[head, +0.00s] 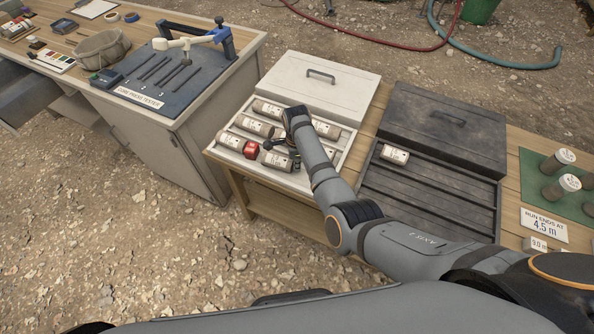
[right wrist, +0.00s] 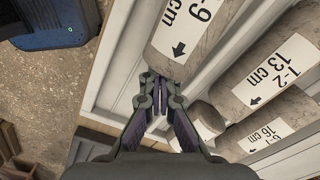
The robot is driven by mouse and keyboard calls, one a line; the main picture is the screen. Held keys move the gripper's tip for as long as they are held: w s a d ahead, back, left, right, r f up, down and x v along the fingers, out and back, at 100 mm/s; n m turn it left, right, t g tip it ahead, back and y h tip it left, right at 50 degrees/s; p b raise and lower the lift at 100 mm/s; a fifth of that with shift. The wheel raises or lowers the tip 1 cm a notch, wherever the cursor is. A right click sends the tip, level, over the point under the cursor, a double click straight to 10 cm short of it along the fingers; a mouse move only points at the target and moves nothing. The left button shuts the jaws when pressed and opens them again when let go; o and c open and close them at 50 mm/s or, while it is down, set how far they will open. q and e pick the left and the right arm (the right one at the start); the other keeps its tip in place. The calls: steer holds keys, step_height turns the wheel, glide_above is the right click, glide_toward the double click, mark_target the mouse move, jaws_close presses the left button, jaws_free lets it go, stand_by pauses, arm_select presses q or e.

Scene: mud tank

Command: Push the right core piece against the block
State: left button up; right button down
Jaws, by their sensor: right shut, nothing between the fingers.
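The red block (head: 251,149) sits in the front row of the white core tray (head: 222,155), with a core piece (head: 232,140) on its left. The right core piece (head: 277,161) lies to the block's right; whether they touch is hard to tell. My right gripper (head: 296,162) is shut and empty at this piece's right end. The block is outside that view. My left gripper is not in view.
Other core pieces (right wrist: 268,75) lie in the neighbouring rows, close beside the fingers. A dark tray (head: 430,205) with one core piece (head: 394,154) stands to the right. The tester bench (head: 170,80) stands to the left, across a gap of bare ground.

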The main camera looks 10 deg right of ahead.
mark_target(287, 160)
steer(key=shift+w+a+r+b, duration=0.1)
steer(key=shift+w+a+b, duration=0.3)
steer(key=shift+a+b, duration=0.25)
steer(key=shift+w+a+r+b, duration=0.1)
steer(key=shift+w+a+b, duration=0.3)
steer(key=shift+a, duration=0.45)
steer(key=shift+s+d+r+p, duration=0.2)
steer(key=shift+s+r+p, duration=0.1)
steer(key=shift+p, duration=0.45)
steer(key=p, duration=0.2)
steer(key=s+d+r+p, duration=0.1)
steer(key=p, duration=0.1)
steer(key=shift+s+d, duration=0.15)
steer(key=shift+d, duration=0.15)
steer(key=shift+s+d+r+p, duration=0.1)
steer(key=shift+d+r+p, duration=0.05)
steer(key=shift+p, duration=0.15)
steer(key=shift+d, duration=0.15)
step_height(287, 160, up, 8)
steer(key=p, duration=0.8)
steer(key=shift+d, duration=0.15)
